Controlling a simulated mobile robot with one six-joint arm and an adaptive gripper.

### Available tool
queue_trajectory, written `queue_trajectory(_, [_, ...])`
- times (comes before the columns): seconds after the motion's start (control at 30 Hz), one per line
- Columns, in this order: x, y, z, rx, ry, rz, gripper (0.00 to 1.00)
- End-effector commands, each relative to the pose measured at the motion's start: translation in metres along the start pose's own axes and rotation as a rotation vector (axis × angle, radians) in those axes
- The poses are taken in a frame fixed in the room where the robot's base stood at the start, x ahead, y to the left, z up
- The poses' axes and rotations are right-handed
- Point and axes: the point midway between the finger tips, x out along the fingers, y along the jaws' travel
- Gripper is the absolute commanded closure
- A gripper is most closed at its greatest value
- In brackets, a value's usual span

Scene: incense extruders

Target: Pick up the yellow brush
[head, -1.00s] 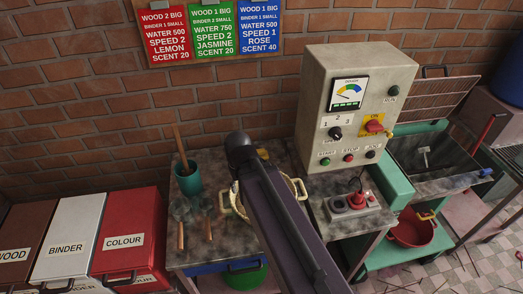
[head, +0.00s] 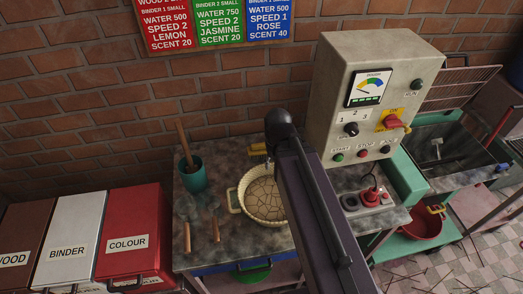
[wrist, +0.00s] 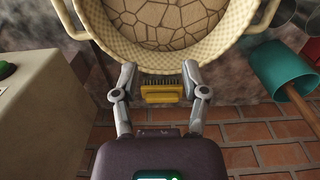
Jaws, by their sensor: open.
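The yellow brush (wrist: 160,93) lies beside the pale woven basket (wrist: 232,58) in the wrist view, its dark bristles toward the basket. My gripper (wrist: 160,76) is open, with one finger on each side of the brush and a gap on both sides. I cannot tell how high the fingers are above the worktop. In the head view the brush (head: 258,149) shows just behind the basket (head: 262,200), near the wall, partly covered by my arm.
A teal pot (head: 193,176) with a wooden stick stands left of the basket, and scoops (head: 214,224) lie in front of it. A control box (head: 372,100) stands close on the right. The brick wall (head: 120,110) is right behind the worktop (head: 222,250).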

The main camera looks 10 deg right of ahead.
Motion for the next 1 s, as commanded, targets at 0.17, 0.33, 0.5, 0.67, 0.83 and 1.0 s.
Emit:
queue_trajectory(0.17, [0.001, 0.000, -0.003, 0.011, 0.000, 0.000, 0.00])
queue_trajectory(0.33, [0.005, 0.002, -0.017, 0.088, 0.000, 0.000, 0.00])
queue_trajectory(0.5, [0.012, 0.002, -0.045, 0.250, 0.000, 0.000, 0.00])
queue_trajectory(0.67, [0.021, 0.001, -0.083, 0.472, 0.000, 0.000, 0.00])
queue_trajectory(0.83, [0.032, 0.000, -0.125, 0.736, 0.000, -0.001, 0.00])
queue_trajectory(1.0, [0.042, -0.001, -0.167, 1.002, 0.000, -0.001, 0.00])
